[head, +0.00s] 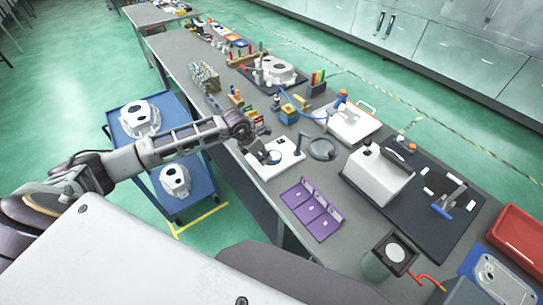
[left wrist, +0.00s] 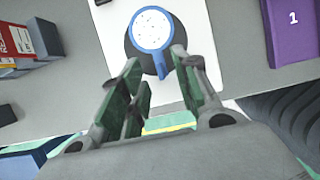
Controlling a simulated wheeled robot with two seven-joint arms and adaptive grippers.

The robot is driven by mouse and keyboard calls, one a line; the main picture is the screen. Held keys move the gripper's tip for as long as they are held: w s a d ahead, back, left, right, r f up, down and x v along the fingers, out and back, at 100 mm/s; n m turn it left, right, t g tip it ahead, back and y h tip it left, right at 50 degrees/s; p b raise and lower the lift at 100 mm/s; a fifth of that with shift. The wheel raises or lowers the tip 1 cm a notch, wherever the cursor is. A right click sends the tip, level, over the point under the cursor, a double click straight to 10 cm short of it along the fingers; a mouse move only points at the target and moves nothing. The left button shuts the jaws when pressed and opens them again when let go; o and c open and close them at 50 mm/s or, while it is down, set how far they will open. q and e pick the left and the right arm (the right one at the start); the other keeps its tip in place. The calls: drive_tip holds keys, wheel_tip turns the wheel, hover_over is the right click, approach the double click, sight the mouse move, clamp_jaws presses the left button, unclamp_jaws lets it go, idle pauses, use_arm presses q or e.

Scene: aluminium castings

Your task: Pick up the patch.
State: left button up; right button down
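A round white speckled disc with a blue rim and a short blue tab (left wrist: 152,28) lies on a dark round base over a white board in the left wrist view; it may be the patch, but I cannot be sure. In the head view a small blue piece (head: 275,156) shows there on the white board (head: 288,165), partly hidden by my gripper. My left gripper (head: 259,148) is just above it. In the left wrist view its open fingers (left wrist: 157,72) stand on both sides of the tab, with gaps visible. My right gripper is not in view.
A purple three-part tray (head: 313,208) lies to the right of the white board. A stand with a ring (head: 321,149) is close beside my gripper. A white box (head: 378,174) stands farther right. A blue cart (head: 192,150) with castings is left of the table.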

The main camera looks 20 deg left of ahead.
use_arm(q)
drive_tip(key=shift+w+d+f, duration=0.1)
drive_tip(key=shift+w+f, duration=0.05)
drive_tip(key=shift+f, duration=0.4)
clamp_jaws()
